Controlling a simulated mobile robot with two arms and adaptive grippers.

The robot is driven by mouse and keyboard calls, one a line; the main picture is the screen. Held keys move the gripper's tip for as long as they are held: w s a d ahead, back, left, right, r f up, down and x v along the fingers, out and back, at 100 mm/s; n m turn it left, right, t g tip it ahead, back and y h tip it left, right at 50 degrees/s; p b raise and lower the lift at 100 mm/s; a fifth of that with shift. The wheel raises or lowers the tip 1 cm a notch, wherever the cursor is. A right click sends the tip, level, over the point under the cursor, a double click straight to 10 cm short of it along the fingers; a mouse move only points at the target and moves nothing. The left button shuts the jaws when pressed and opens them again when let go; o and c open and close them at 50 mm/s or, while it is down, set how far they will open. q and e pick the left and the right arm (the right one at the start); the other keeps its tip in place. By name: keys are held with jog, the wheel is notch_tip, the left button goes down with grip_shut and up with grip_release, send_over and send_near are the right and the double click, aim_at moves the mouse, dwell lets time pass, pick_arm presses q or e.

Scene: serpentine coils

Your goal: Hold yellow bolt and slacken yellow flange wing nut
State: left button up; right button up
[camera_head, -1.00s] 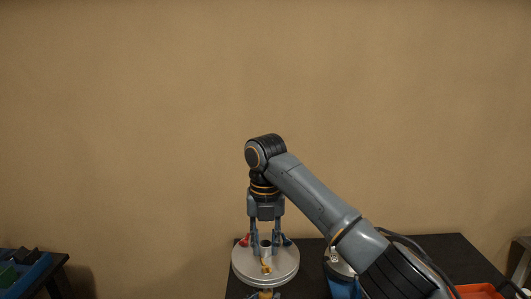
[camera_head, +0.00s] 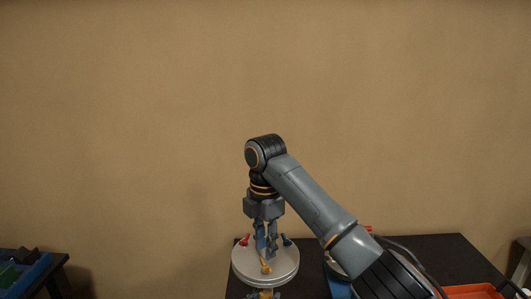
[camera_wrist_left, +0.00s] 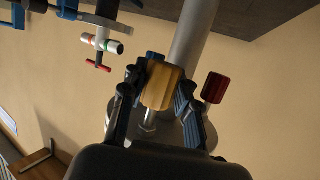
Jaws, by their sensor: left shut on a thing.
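The yellow bolt (camera_wrist_left: 162,86) has a fluted head and fills the middle of the left wrist view. My left gripper (camera_wrist_left: 158,98) is shut on it, a dark blue finger on each side. In the head view, a yellow part (camera_head: 265,294) shows below the round pale plate (camera_head: 244,268). The yellow flange wing nut (camera_head: 266,267) is on top of the plate, partly hidden by my right gripper (camera_head: 266,248). My right gripper points down with its fingers close together over the nut. Whether they touch it is too small to tell.
A red nut (camera_head: 244,240) and a blue one (camera_head: 286,240) flank the right gripper on the plate. A red fluted head (camera_wrist_left: 215,87) stands beside the yellow bolt. A black table (camera_head: 440,255) and orange tray (camera_head: 473,292) lie to the right.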

aim_at(265, 262)
jog(key=m, duration=0.9)
jog(key=shift+m, duration=0.3)
jog(key=m, duration=0.4)
jog(key=shift+m, duration=0.3)
jog(key=m, duration=0.4)
jog(key=shift+m, duration=0.4)
jog(key=shift+f, duration=2.1)
jog(key=shift+c, duration=0.5)
grip_shut()
